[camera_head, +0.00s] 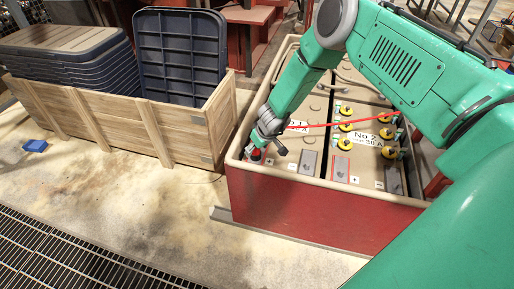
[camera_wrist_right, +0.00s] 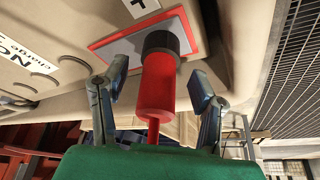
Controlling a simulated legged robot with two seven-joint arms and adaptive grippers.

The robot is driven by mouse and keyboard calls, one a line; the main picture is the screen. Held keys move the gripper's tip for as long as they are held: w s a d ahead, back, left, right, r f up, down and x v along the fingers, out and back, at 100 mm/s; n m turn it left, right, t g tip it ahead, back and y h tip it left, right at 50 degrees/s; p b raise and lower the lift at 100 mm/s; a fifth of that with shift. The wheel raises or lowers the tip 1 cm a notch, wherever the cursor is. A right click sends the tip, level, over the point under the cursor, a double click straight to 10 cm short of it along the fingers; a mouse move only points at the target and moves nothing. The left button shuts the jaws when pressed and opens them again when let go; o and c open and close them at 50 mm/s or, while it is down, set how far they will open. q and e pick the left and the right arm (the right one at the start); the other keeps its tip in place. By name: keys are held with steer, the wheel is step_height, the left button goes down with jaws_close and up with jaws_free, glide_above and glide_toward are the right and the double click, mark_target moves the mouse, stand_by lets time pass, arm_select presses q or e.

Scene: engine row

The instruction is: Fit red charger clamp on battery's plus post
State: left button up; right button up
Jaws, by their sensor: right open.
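The red charger clamp (camera_wrist_right: 156,88) is a red cylinder with a black collar (camera_wrist_right: 160,42). In the right wrist view its collar end is against a grey plate with a red border (camera_wrist_right: 118,45), beside a plus label (camera_wrist_right: 143,5). The post is hidden, so I cannot tell how deeply the clamp sits. My right gripper (camera_wrist_right: 158,80) is open, with a finger on each side of the clamp and gaps visible. In the head view the right gripper (camera_head: 266,149) is over the near left corner of the red, tan-topped battery box (camera_head: 300,210). My left gripper is out of view.
A red cable (camera_head: 345,122) crosses the battery top. Several yellow-and-black caps (camera_head: 345,144) and a "No 2" label (camera_head: 362,138) lie right of my right gripper. A wooden crate (camera_head: 125,125) with dark trays stands to the left. Floor in front is mostly clear, with a grating (camera_head: 60,255).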

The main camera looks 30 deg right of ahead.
steer(key=shift+r, duration=0.15)
steer(key=v, duration=1.1)
steer(key=shift+r, duration=0.25)
steer(key=shift+s, duration=0.15)
